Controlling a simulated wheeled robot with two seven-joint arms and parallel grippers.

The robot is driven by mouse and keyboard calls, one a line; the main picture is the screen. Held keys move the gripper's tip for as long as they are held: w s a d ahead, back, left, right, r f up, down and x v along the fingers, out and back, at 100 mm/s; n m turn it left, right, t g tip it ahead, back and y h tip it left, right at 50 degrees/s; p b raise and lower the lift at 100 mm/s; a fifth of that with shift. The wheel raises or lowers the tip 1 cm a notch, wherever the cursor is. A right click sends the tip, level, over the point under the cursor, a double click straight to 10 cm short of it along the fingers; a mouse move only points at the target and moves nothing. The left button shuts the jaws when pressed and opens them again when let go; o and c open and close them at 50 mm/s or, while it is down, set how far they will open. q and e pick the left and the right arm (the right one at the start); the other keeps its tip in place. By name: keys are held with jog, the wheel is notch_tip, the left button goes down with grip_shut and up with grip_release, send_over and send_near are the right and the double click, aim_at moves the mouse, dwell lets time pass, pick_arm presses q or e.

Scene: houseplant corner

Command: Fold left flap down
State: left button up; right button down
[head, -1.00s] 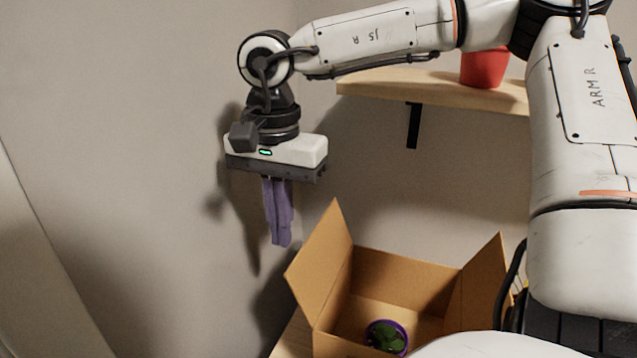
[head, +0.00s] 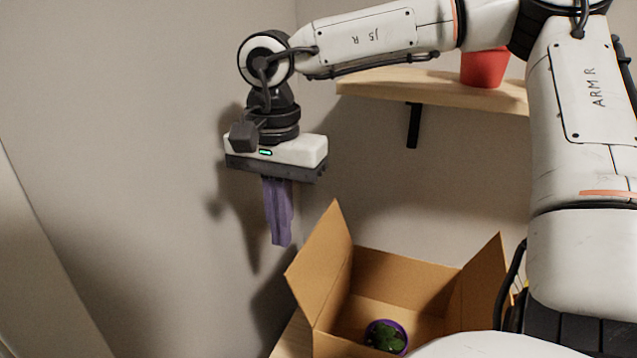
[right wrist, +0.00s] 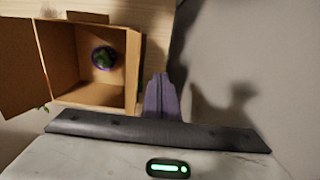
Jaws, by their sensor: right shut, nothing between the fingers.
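An open cardboard box stands low in the head view, its back wall (head: 405,278) inside the corner. Its left flap (head: 320,262) stands up and leans outward to the left. The right flap (head: 480,283) is also raised. A small plant in a purple pot (head: 385,338) sits inside the box; it also shows in the right wrist view (right wrist: 103,58). My right gripper (head: 281,240) is shut and empty, its purple fingers pointing down, above and left of the left flap and apart from it. My left gripper is not in view.
A wooden shelf (head: 430,88) with a red pot (head: 484,68) is on the wall behind my right arm. The wall (head: 130,150) is close to the left of the gripper. The box rests on a wooden surface (head: 292,338).

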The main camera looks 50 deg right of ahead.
aim_at(304, 246)
jog(key=shift+f, duration=0.1)
jog(key=shift+s+d+f+b, duration=0.25)
jog(key=shift+s+f+b, duration=0.55)
jog(key=shift+s+b, duration=0.1)
jog(key=shift+s+d+f+b, duration=0.25)
jog(key=shift+s+f+b, duration=0.55)
jog(key=shift+s, duration=0.1)
jog(key=shift+s+d+f, duration=0.1)
jog(key=shift+s+d, duration=0.15)
jog(key=shift+s, duration=0.8)
jog(key=shift+s+d+f, duration=0.1)
jog(key=shift+s+d, duration=0.1)
jog(key=shift+s, duration=0.8)
jog(key=s+b, duration=0.1)
jog(key=s, duration=0.2)
jog(key=s+b, duration=0.1)
jog(key=shift+s+d+r+b, duration=0.15)
jog(key=shift+d+r+b, duration=0.15)
jog(key=shift+r, duration=0.05)
jog(key=shift+r, duration=0.15)
